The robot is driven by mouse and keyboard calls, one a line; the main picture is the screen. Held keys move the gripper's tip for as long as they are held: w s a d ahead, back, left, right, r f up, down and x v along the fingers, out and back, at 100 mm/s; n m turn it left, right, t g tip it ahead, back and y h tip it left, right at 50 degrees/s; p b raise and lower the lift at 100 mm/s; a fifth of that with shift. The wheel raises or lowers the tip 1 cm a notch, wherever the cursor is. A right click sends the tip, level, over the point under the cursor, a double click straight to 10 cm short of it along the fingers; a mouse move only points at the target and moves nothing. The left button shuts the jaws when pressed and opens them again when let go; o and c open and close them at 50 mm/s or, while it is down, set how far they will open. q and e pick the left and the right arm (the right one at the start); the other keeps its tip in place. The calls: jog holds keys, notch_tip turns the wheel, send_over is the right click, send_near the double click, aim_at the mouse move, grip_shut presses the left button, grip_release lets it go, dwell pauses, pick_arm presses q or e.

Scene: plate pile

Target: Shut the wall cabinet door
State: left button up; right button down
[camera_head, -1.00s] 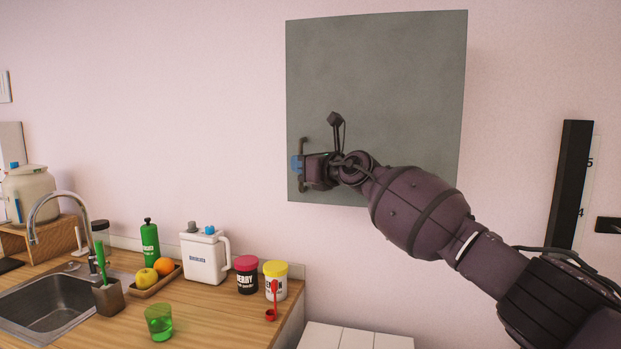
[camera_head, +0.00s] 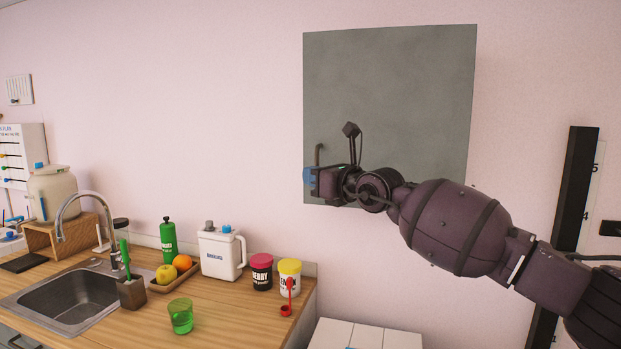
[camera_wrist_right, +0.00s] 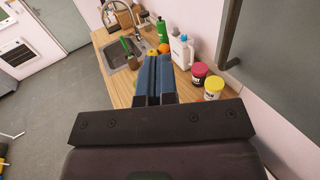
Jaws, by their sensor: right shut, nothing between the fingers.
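The wall cabinet door (camera_head: 400,95) is a flat grey panel high on the pink wall in the head view. From here it looks flush across the cabinet front; I cannot tell whether any gap is left. Its dark bar handle (camera_head: 319,156) is at the lower left of the door, partly hidden by my gripper. My right gripper (camera_head: 310,176) is shut and empty, with its blue fingertips by the handle. In the right wrist view the shut blue fingers (camera_wrist_right: 154,78) point over the counter, and the handle (camera_wrist_right: 229,35) stands apart to their right. My left gripper is not in view.
Below is a wooden counter (camera_head: 222,300) with a sink (camera_head: 75,300), a white jug (camera_head: 222,254), a red-lidded jar (camera_head: 262,273), a yellow-lidded jar (camera_head: 289,278) and a green glass (camera_head: 181,317). A black vertical bar (camera_head: 573,190) is on the right.

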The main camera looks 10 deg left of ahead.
jog(key=s+d+r+m+g+y+b, duration=0.1)
jog(key=s+r+m+y, duration=0.25)
jog(key=s, duration=0.25)
jog(key=s+d+r+m+y, duration=0.2)
jog(key=s+r+m+y, duration=0.15)
jog(key=s, duration=0.25)
jog(key=w+d+f+m+t+h, duration=0.1)
jog(key=d+f+m+t+h, duration=0.55)
jog(key=d+f+m, duration=0.65)
jog(key=d+f+m+t+h, duration=0.5)
jog(key=d+f+m+h, duration=0.35)
jog(key=f+m, duration=0.75)
jog(key=s+d+f+m+g+h, duration=0.2)
jog(key=s+d+f+m, duration=0.3)
jog(key=f, duration=0.5)
jog(key=s+d+f+m+g+h, duration=0.25)
jog(key=s+d+f, duration=0.35)
jog(key=f, duration=0.3)
jog(key=s+d+f+m+g+h, duration=0.1)
jog(key=s+d+f+g, duration=0.1)
jog(key=s+f, duration=0.5)
jog(key=s+d+f+m+g+h, duration=0.1)
jog(key=s+d+f, duration=0.3)
jog(key=s+f, duration=0.4)
jog(key=s+m+g, duration=0.1)
jog(key=s, duration=0.3)
jog(key=shift+h, duration=0.35)
